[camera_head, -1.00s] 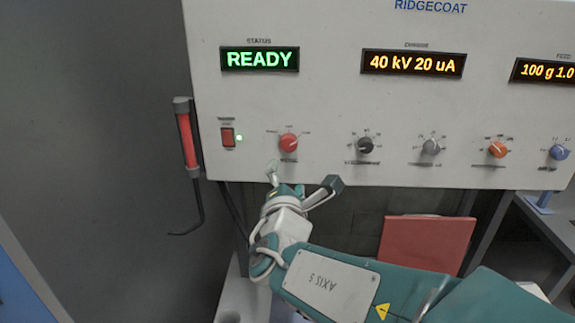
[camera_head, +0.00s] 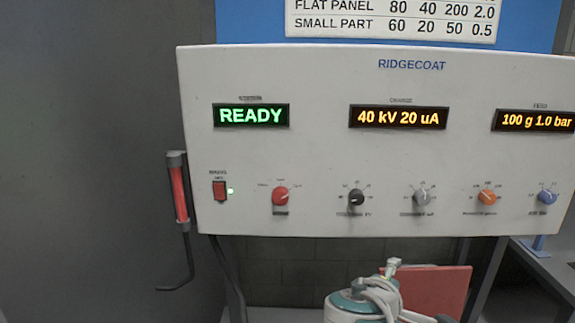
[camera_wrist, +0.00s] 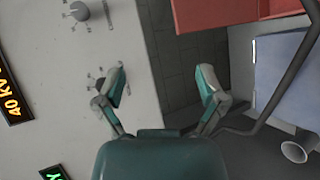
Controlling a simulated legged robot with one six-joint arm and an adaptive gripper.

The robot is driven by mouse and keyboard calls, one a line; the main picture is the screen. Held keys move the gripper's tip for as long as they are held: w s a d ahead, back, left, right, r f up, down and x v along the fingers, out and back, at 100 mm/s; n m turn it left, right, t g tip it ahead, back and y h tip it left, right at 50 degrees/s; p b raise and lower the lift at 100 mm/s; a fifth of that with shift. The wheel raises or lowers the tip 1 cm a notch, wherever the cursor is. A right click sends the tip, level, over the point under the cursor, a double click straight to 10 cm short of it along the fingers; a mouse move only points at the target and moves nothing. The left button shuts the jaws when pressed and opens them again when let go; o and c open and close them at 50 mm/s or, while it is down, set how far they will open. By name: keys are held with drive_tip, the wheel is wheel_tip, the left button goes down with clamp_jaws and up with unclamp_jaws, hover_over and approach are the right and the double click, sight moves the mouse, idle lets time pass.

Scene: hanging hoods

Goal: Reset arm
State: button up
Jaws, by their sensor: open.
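My gripper (camera_wrist: 162,88) is open and empty in the wrist view, its two teal fingers spread wide. The left finger overlaps the edge of the white control panel, by a dark knob, in that picture; I cannot tell how far off the panel is. In the head view my arm (camera_head: 365,302) shows only at the bottom edge, below the control panel (camera_head: 330,150). The fingers cannot be made out there.
The panel carries a red switch (camera_head: 219,191), a red knob (camera_head: 280,196), a black knob (camera_head: 356,198), a grey knob (camera_head: 421,198) and lit displays. A red-handled hook (camera_head: 179,195) hangs at its left. A red box (camera_head: 440,290) stands below.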

drive_tip(key=s+a+f+m+g+y, duration=0.1)
drive_tip(key=s+f+m+g+y, duration=0.1)
drive_tip(key=s+m, duration=0.4)
drive_tip(key=s+a+f+m+g+y, duration=0.1)
drive_tip(key=s+f+m+g+y, duration=0.2)
drive_tip(key=s+f+m+y, duration=0.1)
drive_tip(key=s+m+y, duration=0.1)
drive_tip(key=s+m, duration=0.1)
drive_tip(key=s, duration=0.1)
drive_tip(key=shift+s+f+y, duration=0.3)
drive_tip(key=shift+s, duration=0.1)
